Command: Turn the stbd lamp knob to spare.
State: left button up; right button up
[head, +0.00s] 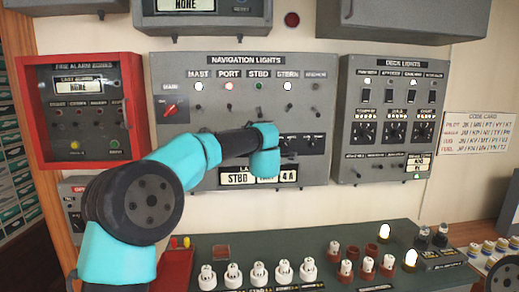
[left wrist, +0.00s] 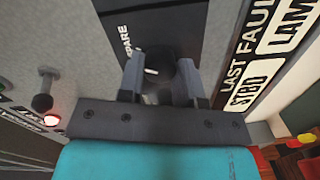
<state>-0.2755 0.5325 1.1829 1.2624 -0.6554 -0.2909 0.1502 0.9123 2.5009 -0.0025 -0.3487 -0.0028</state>
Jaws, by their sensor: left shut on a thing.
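The navigation lights panel (head: 318,95) is on the wall, with a column marked STBD among its lamps. My left gripper (head: 262,150) is at the lower part of this panel, below the STBD column. In the left wrist view its fingers (left wrist: 163,78) are closed around a dark round knob (left wrist: 158,63), which I take to be the stbd lamp knob. The word SPARE (left wrist: 124,40) is printed on the black plate beside the knob. My arm hides the knob in the head view, and its pointer direction cannot be told. My right gripper is not in view.
The last fault display (head: 288,177) sits under the gripper, reading STBD. Small toggles (head: 287,108) line the panel above. A red fire alarm box (head: 85,108) is left, the deck lights panel (head: 385,120) right. A console (head: 330,238) with several white-topped items lies below.

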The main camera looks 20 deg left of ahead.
pick_arm(q)
jog(key=shift+m, duration=0.6)
jog(key=o, duration=0.9)
jog(key=shift+o, duration=0.2)
jog(key=shift+s, duration=0.1)
jog(key=v, duration=1.7)
jog(key=shift+s+d, duration=0.15)
